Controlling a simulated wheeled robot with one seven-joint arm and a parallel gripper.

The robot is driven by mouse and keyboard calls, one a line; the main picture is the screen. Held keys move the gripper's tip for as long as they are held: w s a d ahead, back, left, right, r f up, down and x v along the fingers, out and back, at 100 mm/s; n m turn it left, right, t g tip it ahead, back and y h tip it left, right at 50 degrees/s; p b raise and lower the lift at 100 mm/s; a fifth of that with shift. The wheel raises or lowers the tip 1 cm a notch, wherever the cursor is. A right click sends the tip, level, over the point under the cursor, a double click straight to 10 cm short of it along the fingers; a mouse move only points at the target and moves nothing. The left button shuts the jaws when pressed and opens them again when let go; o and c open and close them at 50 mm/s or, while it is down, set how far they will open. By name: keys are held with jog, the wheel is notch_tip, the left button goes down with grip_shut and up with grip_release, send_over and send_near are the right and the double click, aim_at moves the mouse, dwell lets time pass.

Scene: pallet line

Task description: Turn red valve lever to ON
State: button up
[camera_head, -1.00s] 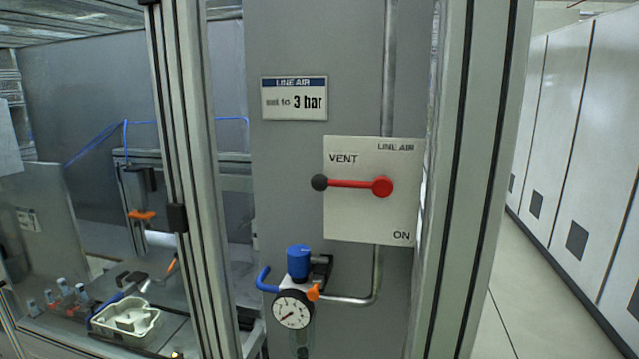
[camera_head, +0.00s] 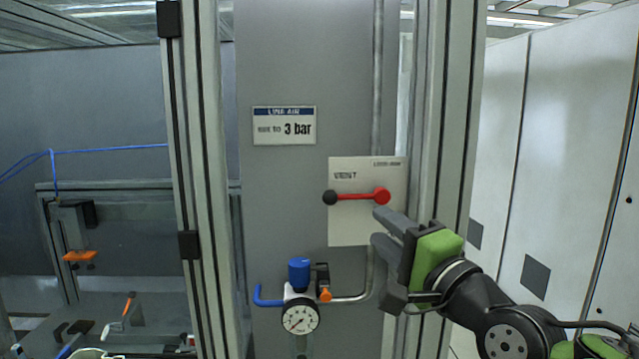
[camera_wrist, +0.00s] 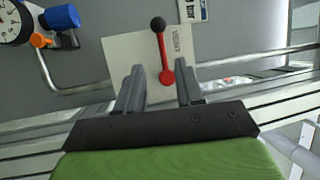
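The red valve lever (camera_head: 357,196) sits on a white plate (camera_head: 348,227) and lies nearly level. Its black knob points left, beside the word VENT, and its red hub is at the right. The ON mark is hidden behind my gripper in the head view. My gripper (camera_head: 378,228) is just below and right of the hub, fingers apart. In the wrist view the lever (camera_wrist: 163,55) shows ahead, between the lines of the two open fingers (camera_wrist: 160,82). The fingers hold nothing, and I cannot tell whether one touches the plate.
A gauge (camera_head: 300,317) with a blue-knobbed regulator (camera_head: 299,272) and a pipe (camera_head: 350,299) stand below the plate. A sign (camera_head: 284,126) reads "set to 3 bar". A metal post (camera_head: 448,130) rises right of the plate. White cabinets (camera_head: 570,150) stand further right.

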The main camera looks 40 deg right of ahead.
aim_at(346, 199)
jog(key=p+x, duration=1.2)
jog(key=x, duration=0.2)
jog(key=shift+a+r, duration=0.1)
jog(key=shift+r, duration=0.05)
jog(key=shift+s, duration=0.1)
jog(key=shift+c, duration=0.3)
grip_shut()
